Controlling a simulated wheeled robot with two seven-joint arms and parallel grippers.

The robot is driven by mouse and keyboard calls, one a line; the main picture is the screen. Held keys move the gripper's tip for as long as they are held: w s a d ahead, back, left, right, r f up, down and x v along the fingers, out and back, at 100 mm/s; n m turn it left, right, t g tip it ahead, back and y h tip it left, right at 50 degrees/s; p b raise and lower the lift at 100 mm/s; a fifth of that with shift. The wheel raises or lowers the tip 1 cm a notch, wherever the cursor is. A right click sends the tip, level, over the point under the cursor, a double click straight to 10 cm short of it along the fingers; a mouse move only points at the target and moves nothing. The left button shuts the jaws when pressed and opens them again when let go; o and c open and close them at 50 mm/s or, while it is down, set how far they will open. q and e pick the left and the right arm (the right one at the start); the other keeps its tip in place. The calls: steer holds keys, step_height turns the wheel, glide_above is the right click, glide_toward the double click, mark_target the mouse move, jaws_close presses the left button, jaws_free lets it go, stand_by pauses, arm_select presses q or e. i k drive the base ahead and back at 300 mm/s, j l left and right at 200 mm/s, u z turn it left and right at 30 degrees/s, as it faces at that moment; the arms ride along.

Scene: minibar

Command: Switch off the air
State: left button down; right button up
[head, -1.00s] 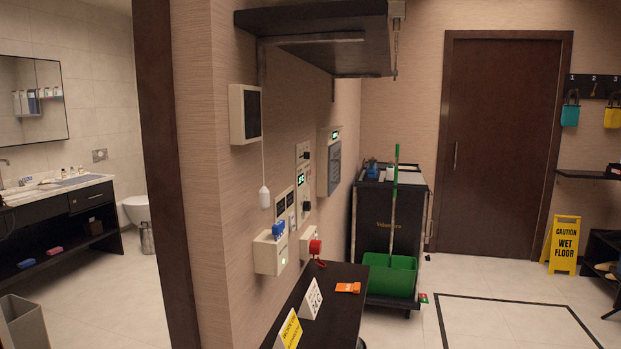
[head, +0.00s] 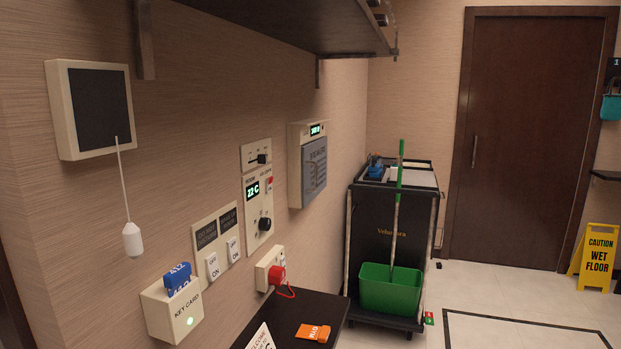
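The air control panel (head: 251,222) is on the wall in the middle of the head view. It has a lit green display (head: 252,189) reading about 22 °C, a black round knob (head: 265,224) and a small red switch (head: 269,184) at the display's right. Above it is a small panel with a black slider (head: 262,158). A white pull cord with a bell-shaped end (head: 132,240) hangs from a square dark-faced box (head: 93,110) at the left. Neither of my grippers shows in the view.
A key card holder (head: 172,312) holds a blue card, its green light lit. Two rocker switches (head: 214,266) sit beside it. A red plug (head: 277,277) is below the panel. A dark shelf (head: 290,28) juts out above; a dark ledge (head: 335,312) stands below. A cart (head: 392,205) stands beyond.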

mark_target(269, 188)
steer(key=i+l, duration=1.75)
steer(key=j+u, duration=0.05)
steer(key=j, duration=0.05)
